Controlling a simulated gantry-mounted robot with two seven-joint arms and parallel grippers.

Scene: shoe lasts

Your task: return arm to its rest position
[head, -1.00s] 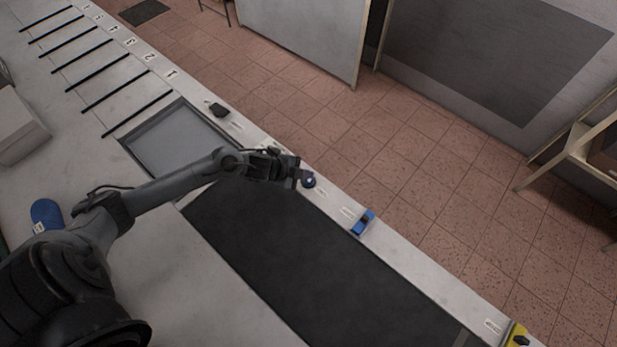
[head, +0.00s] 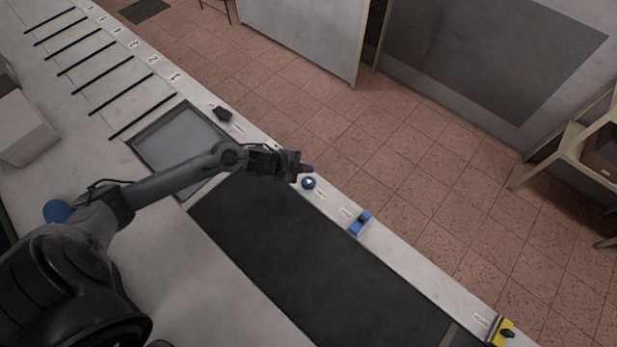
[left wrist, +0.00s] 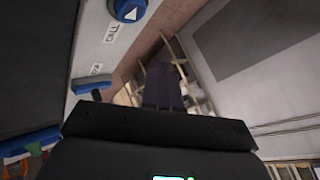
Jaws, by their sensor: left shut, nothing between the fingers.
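My left arm reaches in from the left in the head view. Its gripper (head: 307,169) is shut and empty above the far edge of the workbench, just above and beside a round blue button (head: 308,183). In the left wrist view the shut dark fingers (left wrist: 164,88) have nothing between them, and the blue button (left wrist: 129,9) with a CALL label lies at upper left, apart from them. My right gripper is in neither view.
A blue switch (head: 360,223), a black knob (head: 222,113) and a yellow-plated switch (head: 502,333) line the bench edge. A dark belt (head: 310,260) and a grey panel (head: 165,140) lie inward. A blue object (head: 57,211) is partly hidden behind my arm. Tiled floor lies beyond.

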